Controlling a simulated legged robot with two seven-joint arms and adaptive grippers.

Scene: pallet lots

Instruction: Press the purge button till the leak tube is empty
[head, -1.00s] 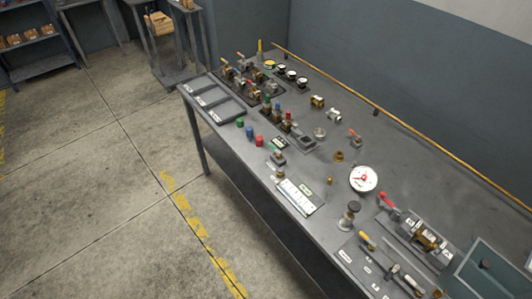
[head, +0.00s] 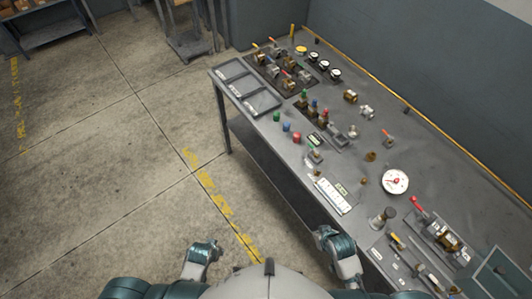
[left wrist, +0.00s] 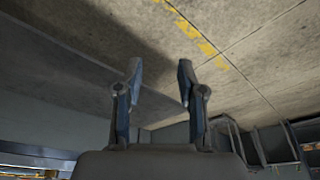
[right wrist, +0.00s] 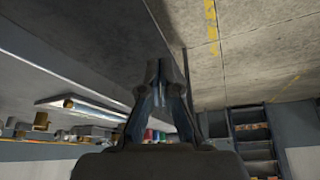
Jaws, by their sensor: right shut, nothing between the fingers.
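I cannot tell for certain which part is the purge button; a dark round-topped knob on a stand (head: 383,218) is near the front edge of the bench. The leak tube is also not clear; a white panel with markings (head: 332,196) lies at the front edge, and a long pale strip shows in the right wrist view (right wrist: 88,109). My left gripper (left wrist: 160,75) is open and empty, with floor behind it. My right gripper (right wrist: 159,72) is shut and empty near the bench's front edge, touching nothing I can see.
A yellow pipe runs behind. Open concrete floor (head: 110,180) lies to the left.

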